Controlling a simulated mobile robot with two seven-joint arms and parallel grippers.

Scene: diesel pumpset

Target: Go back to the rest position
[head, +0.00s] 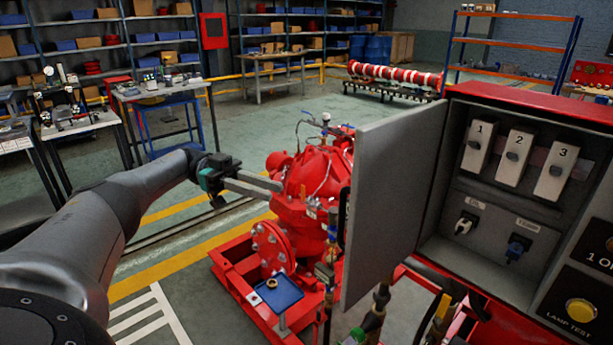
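My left arm reaches in from the left. Its gripper (268,188) is in front of the red pump (318,178), with the long grey fingers pointing right toward it. My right gripper is not in view. The red control cabinet (520,95) stands at the right with its grey door (390,190) swung open. Its inside shows three numbered breakers (516,158) and two small switches below them.
The open door stands right of my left gripper. A small blue tray (278,294) with a ring on it sits on the red base frame (232,268). Workbenches (160,90) and shelves stand at the back left. Open floor (230,130) lies behind the arm.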

